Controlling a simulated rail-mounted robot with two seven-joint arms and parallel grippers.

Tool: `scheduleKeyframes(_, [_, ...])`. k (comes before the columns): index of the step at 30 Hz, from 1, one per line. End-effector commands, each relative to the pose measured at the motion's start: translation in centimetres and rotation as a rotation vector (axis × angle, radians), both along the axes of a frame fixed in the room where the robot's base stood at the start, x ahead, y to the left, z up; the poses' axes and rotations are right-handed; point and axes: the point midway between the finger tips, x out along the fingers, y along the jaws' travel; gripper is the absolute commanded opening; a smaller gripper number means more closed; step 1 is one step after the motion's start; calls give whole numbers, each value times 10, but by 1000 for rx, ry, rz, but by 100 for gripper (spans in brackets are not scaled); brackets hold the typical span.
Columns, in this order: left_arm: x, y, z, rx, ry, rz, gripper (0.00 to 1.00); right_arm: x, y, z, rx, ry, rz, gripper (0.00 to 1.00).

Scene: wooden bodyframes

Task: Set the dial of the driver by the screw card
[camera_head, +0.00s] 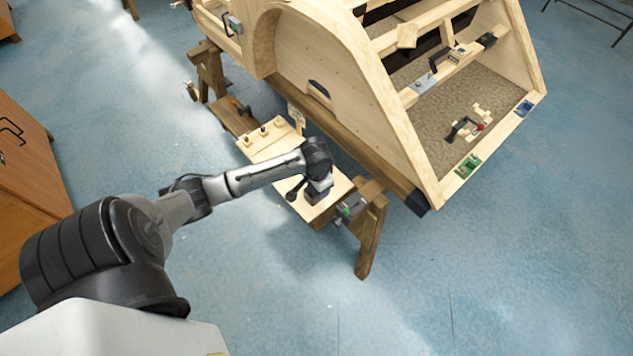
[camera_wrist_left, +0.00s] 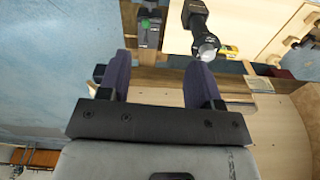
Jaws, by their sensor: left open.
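The driver (camera_wrist_left: 195,16) is a black tool with a silver round end, seen in the left wrist view above my right-hand finger. In the head view a dark piece, probably the driver (camera_head: 293,192), shows beside my left gripper (camera_head: 318,192). A small yellow piece (camera_wrist_left: 230,51), perhaps the screw card, lies next to the driver; its markings cannot be read. My left gripper (camera_wrist_left: 158,62) is open, with nothing between its two dark fingers. The dial setting is too small to tell. My right gripper is not in view.
A pale board (camera_head: 272,143) lies on wooden trestles with small wooden pieces on it. A grey and green clamp-like device (camera_head: 348,208) sits at its near end. The large wooden bodyframe (camera_head: 325,60) stands close behind. An orange-brown cabinet (camera_head: 25,165) is at left; open blue floor lies in front.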

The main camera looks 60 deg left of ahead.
Motion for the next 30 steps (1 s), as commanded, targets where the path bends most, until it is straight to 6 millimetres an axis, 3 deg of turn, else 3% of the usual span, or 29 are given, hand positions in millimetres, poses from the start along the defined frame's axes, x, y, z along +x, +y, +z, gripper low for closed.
scheduleKeyframes(1, [15,27,-15,8,7,57,58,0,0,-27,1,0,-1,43])
scheduleKeyframes(3, [29,56,-14,5,17,129,58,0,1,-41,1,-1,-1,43])
scheduleKeyframes(6, [43,87,-9,-5,23,215,58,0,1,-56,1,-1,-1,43])
scheduleKeyframes(10, [52,115,-2,-19,25,293,58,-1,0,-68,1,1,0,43])
scheduleKeyframes(17, [57,130,-8,-31,27,342,58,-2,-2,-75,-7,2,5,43])
scheduleKeyframes(30, [56,130,-87,-30,27,341,58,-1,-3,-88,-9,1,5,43])
